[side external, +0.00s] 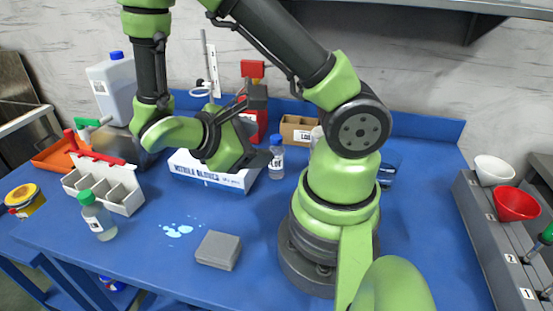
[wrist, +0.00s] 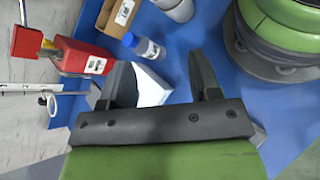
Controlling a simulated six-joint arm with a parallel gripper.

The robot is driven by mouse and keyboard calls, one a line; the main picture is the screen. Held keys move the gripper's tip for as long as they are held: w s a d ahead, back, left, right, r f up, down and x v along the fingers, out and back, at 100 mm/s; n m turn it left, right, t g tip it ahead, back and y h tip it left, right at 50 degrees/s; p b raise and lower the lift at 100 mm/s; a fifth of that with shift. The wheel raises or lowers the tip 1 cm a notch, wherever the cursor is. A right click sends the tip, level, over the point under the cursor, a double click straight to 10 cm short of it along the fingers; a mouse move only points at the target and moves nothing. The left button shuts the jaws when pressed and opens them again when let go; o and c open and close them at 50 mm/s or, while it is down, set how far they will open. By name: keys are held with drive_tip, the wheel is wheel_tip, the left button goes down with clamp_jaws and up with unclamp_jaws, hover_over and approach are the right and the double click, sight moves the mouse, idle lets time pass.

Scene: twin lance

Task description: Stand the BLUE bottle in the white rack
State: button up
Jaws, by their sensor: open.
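The blue-capped bottle (side external: 277,160) is clear with a white label and stands upright on the blue table, right of the glove box. In the wrist view the bottle (wrist: 145,47) shows just beyond my fingertips, between their lines and nearer the left one. My gripper (side external: 262,158) is open and empty, close to the bottle's left side in the side view; its two fingers (wrist: 162,68) are spread in the wrist view. The white rack (side external: 126,207) with several open compartments stands at the left of the table. A green-capped bottle (side external: 96,217) stands in front of it.
The glove box (side external: 243,181) lies beside and below my gripper. A red device (side external: 252,112) and a cardboard box (side external: 297,131) stand behind. A grey block (side external: 217,251) and a small puddle (side external: 178,231) are in front.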

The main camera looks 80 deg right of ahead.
sight(274, 144)
drive_tip(key=d+f+n+t+h, duration=0.1)
drive_tip(key=d+f+n+h, duration=0.1)
drive_tip(key=n, duration=0.1)
drive_tip(key=d+f+n+t+h, duration=0.1)
drive_tip(key=d+f+n+h, duration=0.2)
drive_tip(key=n, duration=0.1)
drive_tip(key=d+f+n+t+h, duration=0.2)
drive_tip(key=n+h, duration=0.1)
drive_tip(key=shift+s+d+f, duration=0.2)
drive_tip(key=shift+d+f, duration=0.1)
drive_tip(key=shift+d, duration=0.1)
drive_tip(key=shift+s+d, duration=0.15)
drive_tip(key=shift+d, duration=2.7)
drive_tip(key=shift+f, duration=0.1)
clamp_jaws()
